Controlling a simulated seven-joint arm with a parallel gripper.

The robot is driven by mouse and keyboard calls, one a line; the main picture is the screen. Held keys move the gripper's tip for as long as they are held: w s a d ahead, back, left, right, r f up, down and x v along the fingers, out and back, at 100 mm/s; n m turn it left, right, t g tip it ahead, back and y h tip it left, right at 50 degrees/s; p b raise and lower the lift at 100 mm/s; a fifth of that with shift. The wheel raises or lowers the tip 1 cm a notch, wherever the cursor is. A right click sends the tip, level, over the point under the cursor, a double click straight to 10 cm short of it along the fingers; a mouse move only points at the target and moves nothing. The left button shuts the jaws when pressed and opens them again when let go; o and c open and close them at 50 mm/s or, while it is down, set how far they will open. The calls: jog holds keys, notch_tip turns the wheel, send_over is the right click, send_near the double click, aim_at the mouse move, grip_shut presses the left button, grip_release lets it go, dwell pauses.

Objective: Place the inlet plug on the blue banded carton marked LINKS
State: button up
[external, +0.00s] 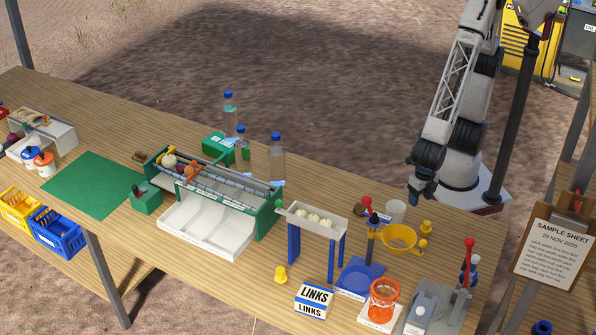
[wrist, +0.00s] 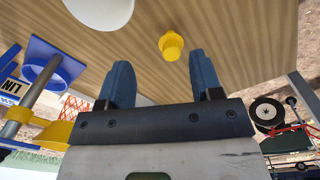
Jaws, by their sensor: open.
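The blue banded carton marked LINKS (external: 314,300) stands near the front edge of the table. It is partly visible at the left edge of the wrist view (wrist: 10,90). A small yellow plug-shaped piece (external: 280,275) stands left of the carton, apart from it. Another small yellow piece (external: 427,227) is near the yellow funnel. In the wrist view a yellow stepped plug (wrist: 172,45) stands beyond the fingertips, apart from them; I cannot tell which yellow piece it is. My gripper (external: 421,191) is open and empty, above the right rear of the table; its fingers show in the wrist view (wrist: 162,75).
A white cup (external: 396,211), the yellow funnel (external: 398,240) and its blue-based stand (external: 360,278) are near my gripper. An orange basket (external: 384,300) and grey press (external: 424,308) are at front right. A raised tray (external: 312,219) and green-framed sorter (external: 267,217) stand further left.

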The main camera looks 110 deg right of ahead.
aim_at(427, 223)
jog(key=a+f, duration=0.1)
jog(key=s+a+f+n, duration=0.1)
jog(key=a, duration=0.1)
jog(key=a+f+n, duration=0.1)
jog(key=shift+s+a+f, duration=0.15)
jog(key=shift+s+a, duration=0.05)
jog(key=shift+s, duration=0.1)
jog(key=shift+f, duration=1.3)
jog(key=shift+s+f, duration=0.15)
jog(key=shift+f, duration=1.15)
jog(key=shift+s+f, duration=0.1)
jog(key=shift+f, duration=1.2)
jog(key=shift+c, duration=0.3)
jog(key=c, duration=0.7)
jog(key=shift+r, duration=0.2)
